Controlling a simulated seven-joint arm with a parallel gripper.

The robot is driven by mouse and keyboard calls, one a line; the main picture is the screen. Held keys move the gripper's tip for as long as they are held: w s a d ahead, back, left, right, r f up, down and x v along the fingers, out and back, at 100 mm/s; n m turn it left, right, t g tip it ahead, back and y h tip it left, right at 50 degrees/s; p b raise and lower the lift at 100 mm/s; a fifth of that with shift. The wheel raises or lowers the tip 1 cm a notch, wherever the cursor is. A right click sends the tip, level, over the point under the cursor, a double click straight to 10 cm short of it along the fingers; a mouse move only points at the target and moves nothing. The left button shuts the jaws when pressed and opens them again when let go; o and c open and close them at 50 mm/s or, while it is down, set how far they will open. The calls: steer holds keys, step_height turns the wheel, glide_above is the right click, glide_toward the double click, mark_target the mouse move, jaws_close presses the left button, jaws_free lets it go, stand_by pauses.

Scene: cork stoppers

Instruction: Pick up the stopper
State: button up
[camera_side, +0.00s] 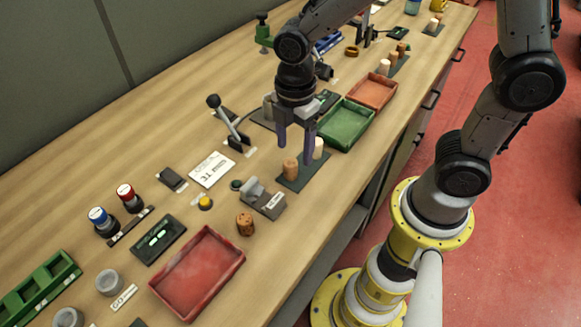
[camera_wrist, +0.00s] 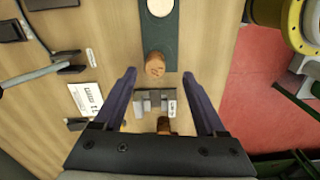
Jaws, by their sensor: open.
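My gripper (camera_side: 295,153) points down with its two fingers apart and nothing between them; in the wrist view (camera_wrist: 159,74) the fingers spread to either side. A brown cork stopper (camera_side: 291,168) stands at the near-left end of a dark green strip, just below the fingers; it also shows between the fingertips in the wrist view (camera_wrist: 155,65). A paler stopper (camera_side: 319,148) stands farther along the strip and is cut by the top edge in the wrist view (camera_wrist: 160,7). Another brown cork (camera_side: 246,224) stands on the wood, partly hidden by my gripper body in the wrist view (camera_wrist: 164,125).
A grey clamp-like block (camera_side: 262,198) stands between the strip (camera_side: 305,178) and the lone cork. A red tray (camera_side: 198,272) lies at the front, a green tray (camera_side: 346,124) behind. A black-knobbed lever (camera_side: 229,122) rises to the left.

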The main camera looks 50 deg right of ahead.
mark_target(290, 162)
steer(key=shift+w+a+f, duration=0.1)
steer(key=shift+w+f, duration=0.1)
steer(key=shift+f, duration=1.15)
steer(key=shift+w+a+f, duration=0.1)
steer(key=shift+w+f, duration=0.05)
steer(key=shift+f, duration=1.2)
jaws_close()
